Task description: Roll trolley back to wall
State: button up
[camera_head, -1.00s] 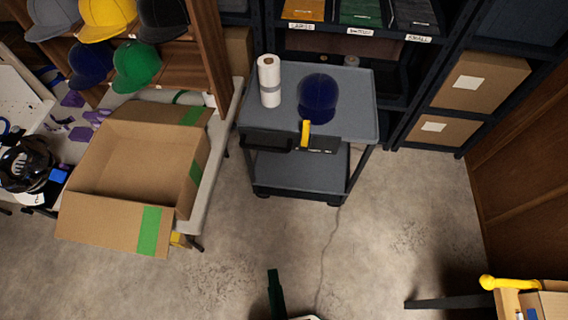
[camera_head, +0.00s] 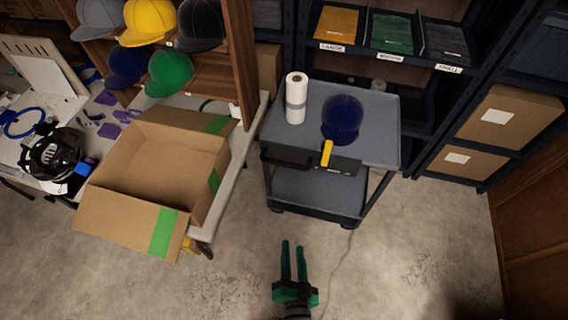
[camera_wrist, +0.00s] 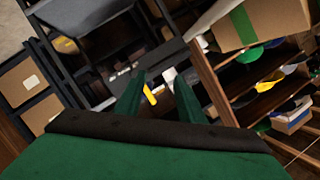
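The grey trolley (camera_head: 374,118) stands on the concrete floor in front of the dark shelving, right of the work table. It has a top shelf, a lower shelf (camera_head: 318,190) and a dark handle (camera_head: 286,158) on its near side. A white paper roll (camera_head: 296,99) and a dark blue cap (camera_head: 342,118) are on its top. A yellow object (camera_head: 327,153) is at its near edge. My gripper (camera_head: 293,245) is open and empty, over the floor in front of the trolley and apart from it. Its green fingers also show in the wrist view (camera_wrist: 160,95).
An open cardboard box (camera_head: 160,165) with green tape sits on the table at the left, close to the trolley. Dark shelving (camera_head: 410,160) stands behind and right of the trolley. A wooden wall (camera_head: 535,215) is at the right. The floor (camera_head: 420,240) in front is clear.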

jog(key=w+d+f+m, duration=0.1)
jog(key=w+m, duration=0.2)
jog(key=w, duration=0.4)
jog(key=w+f+m, duration=0.2)
jog(key=w+m, duration=0.1)
jog(key=w, duration=0.3)
jog(key=m+y, duration=0.2)
jog(key=m, duration=0.2)
send_near(284, 163)
jog(key=f, duration=0.1)
jog(key=shift+t, duration=0.3)
jog(key=x, duration=1)
jog(key=shift+w+f, duration=0.25)
jog(key=shift+f, duration=0.05)
grip_shut()
